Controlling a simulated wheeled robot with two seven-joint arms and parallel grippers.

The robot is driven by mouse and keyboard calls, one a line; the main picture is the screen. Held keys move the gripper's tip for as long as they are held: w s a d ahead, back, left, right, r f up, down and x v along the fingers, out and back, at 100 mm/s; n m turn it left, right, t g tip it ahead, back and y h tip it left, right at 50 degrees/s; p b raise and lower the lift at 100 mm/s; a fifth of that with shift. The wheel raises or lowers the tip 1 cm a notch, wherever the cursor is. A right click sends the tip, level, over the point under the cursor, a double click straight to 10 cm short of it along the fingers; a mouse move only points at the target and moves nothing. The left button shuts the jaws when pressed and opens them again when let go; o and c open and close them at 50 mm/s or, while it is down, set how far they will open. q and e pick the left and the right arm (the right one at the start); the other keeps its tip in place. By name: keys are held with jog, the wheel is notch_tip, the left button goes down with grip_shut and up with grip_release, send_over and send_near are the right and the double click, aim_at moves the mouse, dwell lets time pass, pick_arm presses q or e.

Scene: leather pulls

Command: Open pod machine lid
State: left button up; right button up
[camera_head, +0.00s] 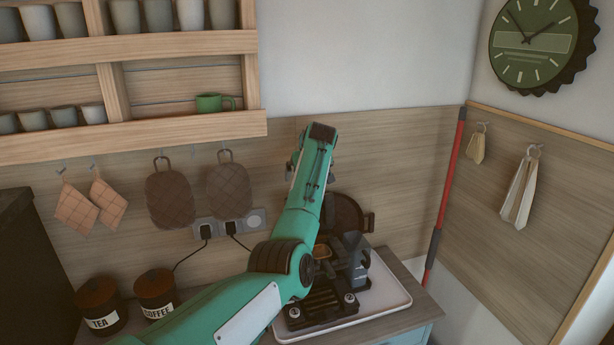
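The pod machine (358,268) is dark and stands on a white tray (398,301) on the counter. A round dark part (347,213), which looks like its lid, stands up at the back, with a small handle-like tab on its right side. I cannot tell for sure how far it is open. My green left arm comes in from the lower left and crosses in front of the machine, hiding its left side. My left gripper (322,133) is at the arm's far upper end, above the machine; its fingers cannot be made out. My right gripper is not in view.
TEA (101,306) and COFFEE (156,292) jars stand left on the counter. Pot holders (170,198) hang on the wall above plugged sockets (229,226). A shelf (190,128) with cups is upper left. A red pole (449,185) leans in the corner.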

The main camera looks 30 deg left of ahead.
pick_arm(q)
jog(key=shift+s+d+f, duration=0.1)
jog(key=shift+d+f, duration=0.05)
jog(key=shift+s+d+r+b, duration=0.15)
jog(key=shift+r+b, duration=0.1)
jog(key=shift+b, duration=0.2)
jog(key=b+v, duration=0.5)
jog(key=v, duration=0.8)
jog(key=shift+r+b, duration=0.15)
jog(key=shift+b, duration=0.15)
